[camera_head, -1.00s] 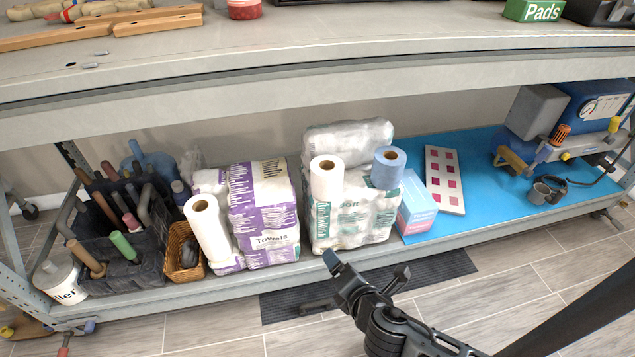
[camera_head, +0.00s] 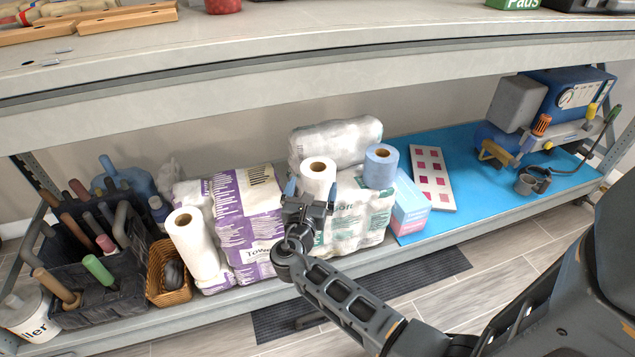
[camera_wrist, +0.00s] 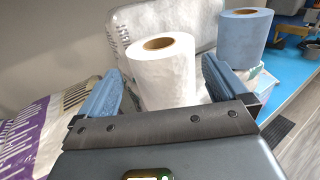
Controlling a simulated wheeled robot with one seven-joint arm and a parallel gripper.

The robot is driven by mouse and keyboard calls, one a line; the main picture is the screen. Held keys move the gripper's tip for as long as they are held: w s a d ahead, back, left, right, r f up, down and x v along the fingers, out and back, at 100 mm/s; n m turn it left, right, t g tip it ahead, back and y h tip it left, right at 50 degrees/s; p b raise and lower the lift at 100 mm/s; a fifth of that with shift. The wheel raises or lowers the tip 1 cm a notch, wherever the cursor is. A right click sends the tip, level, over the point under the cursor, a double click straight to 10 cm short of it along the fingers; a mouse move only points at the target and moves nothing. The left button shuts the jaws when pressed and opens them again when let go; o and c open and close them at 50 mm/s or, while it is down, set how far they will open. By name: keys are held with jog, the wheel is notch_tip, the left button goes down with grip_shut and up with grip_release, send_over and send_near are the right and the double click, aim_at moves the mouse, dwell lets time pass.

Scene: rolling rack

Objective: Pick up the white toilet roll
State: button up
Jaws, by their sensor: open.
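The white toilet roll (camera_head: 318,175) stands upright on top of wrapped packs on the lower shelf. In the wrist view the roll (camera_wrist: 162,75) is between and just beyond the two blue fingertips, with its brown core facing up. My gripper (camera_head: 309,190) is open in front of the roll, and its fingers hide the roll's lower part in the head view. In the wrist view my gripper (camera_wrist: 160,95) has one finger to each side of the roll. I see a gap on the left; whether the right finger touches it I cannot tell.
A blue roll (camera_head: 381,166) stands close to the right of the white one. Another wrapped pack (camera_head: 336,139) lies behind. Purple towel packs (camera_head: 247,215) and a tall paper roll (camera_head: 193,245) stand left. The upper shelf edge (camera_head: 330,75) overhangs the space.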

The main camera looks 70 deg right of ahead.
aim_at(314, 185)
jog(key=d, duration=0.4)
jog(key=shift+w+f+b, duration=0.2)
jog(key=shift+w+b, duration=0.1)
jog(key=shift+c, duration=0.2)
jog(key=c, duration=0.7)
